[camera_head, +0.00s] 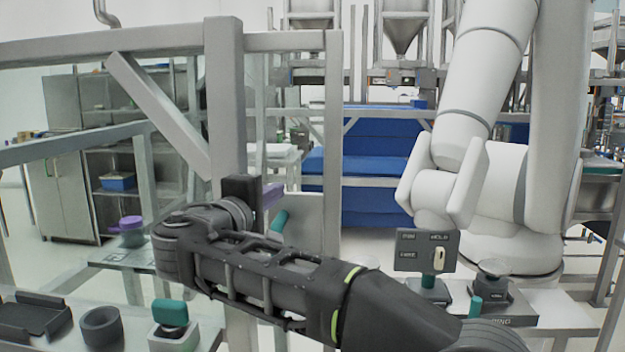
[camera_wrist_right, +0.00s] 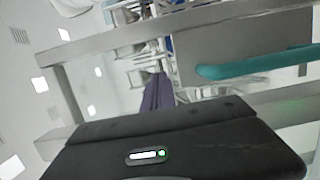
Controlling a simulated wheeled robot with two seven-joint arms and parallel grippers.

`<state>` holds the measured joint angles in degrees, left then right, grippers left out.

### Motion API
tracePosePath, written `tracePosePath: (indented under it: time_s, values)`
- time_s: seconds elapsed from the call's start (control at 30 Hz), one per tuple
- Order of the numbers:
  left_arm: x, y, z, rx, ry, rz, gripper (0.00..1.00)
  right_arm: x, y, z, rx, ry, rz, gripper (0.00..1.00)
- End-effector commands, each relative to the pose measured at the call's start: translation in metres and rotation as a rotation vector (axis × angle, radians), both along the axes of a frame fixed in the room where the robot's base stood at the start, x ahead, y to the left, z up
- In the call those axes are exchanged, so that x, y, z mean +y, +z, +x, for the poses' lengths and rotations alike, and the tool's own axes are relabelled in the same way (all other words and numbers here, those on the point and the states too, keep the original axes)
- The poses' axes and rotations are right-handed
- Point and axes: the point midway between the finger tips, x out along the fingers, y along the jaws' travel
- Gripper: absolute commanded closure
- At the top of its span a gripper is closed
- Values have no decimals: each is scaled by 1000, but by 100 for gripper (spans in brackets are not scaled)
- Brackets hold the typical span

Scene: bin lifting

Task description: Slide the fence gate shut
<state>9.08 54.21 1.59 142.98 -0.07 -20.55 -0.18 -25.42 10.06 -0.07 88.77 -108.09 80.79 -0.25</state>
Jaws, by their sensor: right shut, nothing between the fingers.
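The fence's metal frame (camera_head: 225,100) stands in front of me, with a thick grey upright post and a diagonal brace. A thinner upright (camera_head: 333,120) stands to its right. A teal bar handle (camera_head: 280,222) shows beside a pale plate; it is larger in the right wrist view (camera_wrist_right: 255,66), in front of a grey panel. I cannot tell how far the gate is open. My right gripper (camera_head: 270,195) is shut and empty, its purple fingers just above and left of the handle in the head view. The fingers also show in the wrist view (camera_wrist_right: 157,92), apart from the handle. My left gripper is out of view.
A white robot arm (camera_head: 480,110) stands beyond the fence at right. A small sign panel (camera_head: 426,250) and holders stand on a table at right. A dark tray (camera_head: 32,318) and a grey ring (camera_head: 101,328) lie at lower left. Blue covers (camera_head: 375,160) show behind.

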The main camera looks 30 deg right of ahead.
Motion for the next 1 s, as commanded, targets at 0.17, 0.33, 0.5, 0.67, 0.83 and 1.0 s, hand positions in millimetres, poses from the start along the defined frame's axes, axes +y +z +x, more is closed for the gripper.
tracePosePath:
  time_s: [0.17,0.33,0.5,0.67,0.83,1.0]
  values:
    - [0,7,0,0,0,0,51,-11,1,4,0,-6,3,100]
    - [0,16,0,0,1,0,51,-40,2,26,-1,-6,3,100]
    - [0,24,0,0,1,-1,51,-69,2,47,-1,-5,4,100]
    - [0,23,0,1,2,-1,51,-88,2,33,-3,-3,2,100]
    - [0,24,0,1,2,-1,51,-99,1,24,-3,-2,3,100]
    - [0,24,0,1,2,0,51,-100,1,22,-3,0,3,100]
